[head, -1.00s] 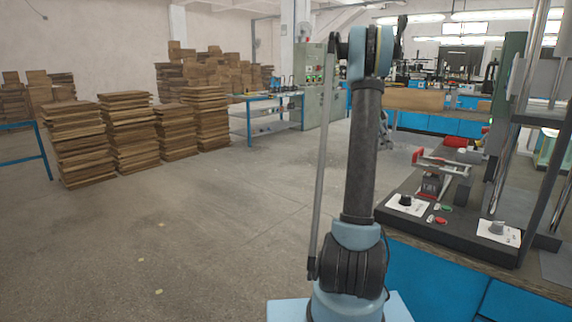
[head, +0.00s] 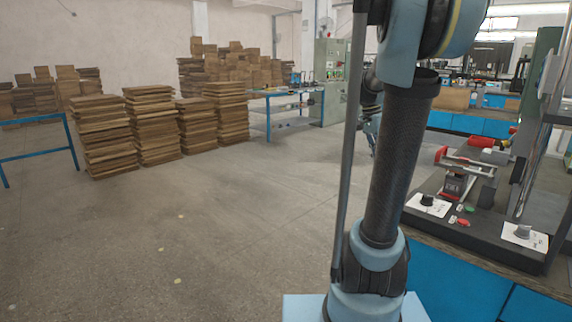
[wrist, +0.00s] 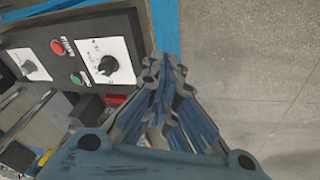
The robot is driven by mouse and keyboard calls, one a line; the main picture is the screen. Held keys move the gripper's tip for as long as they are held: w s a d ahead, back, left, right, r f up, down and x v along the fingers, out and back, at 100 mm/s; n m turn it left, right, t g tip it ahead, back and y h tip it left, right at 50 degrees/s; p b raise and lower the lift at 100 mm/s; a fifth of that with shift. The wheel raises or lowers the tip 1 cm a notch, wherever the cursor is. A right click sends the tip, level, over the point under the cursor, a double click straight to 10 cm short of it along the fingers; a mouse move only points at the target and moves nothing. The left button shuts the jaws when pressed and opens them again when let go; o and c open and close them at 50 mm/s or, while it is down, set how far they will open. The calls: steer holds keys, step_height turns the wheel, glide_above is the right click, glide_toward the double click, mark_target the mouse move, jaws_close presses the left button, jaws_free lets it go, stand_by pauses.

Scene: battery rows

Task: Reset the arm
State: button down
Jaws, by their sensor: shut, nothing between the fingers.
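My arm (head: 403,160) stands upright in the head view on its light-blue base, right of the middle. Its upper joint (head: 440,25) looms large and is cut off by the top edge. My gripper does not show clearly in the head view. In the wrist view my gripper (wrist: 164,78) is shut and empty, its fingertips together. It appears over or beside the front edge of the blue-edged bench, by a white dial panel (wrist: 106,62). I cannot tell how far above the bench it is.
The machine bench (head: 460,285) stands close on the right, with control dials (head: 428,201), buttons and a red-handled clamp (head: 455,185). Stacks of boards (head: 106,135) stand at the left, near a blue frame (head: 72,140). The floor (head: 220,235) in between is clear.

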steer(key=s+a+f+n+t+y, duration=0.1)
steer(key=s+a+f+n, duration=0.5)
steer(key=s+f, duration=0.2)
steer(key=s+a+f+n+t+y, duration=0.2)
steer(key=s+a+f+n, duration=0.5)
steer(key=s, duration=0.6)
step_height(320, 180, down, 2)
steer(key=shift+a+f, duration=0.15)
steer(key=shift+a, duration=0.05)
steer(key=shift+d, duration=0.1)
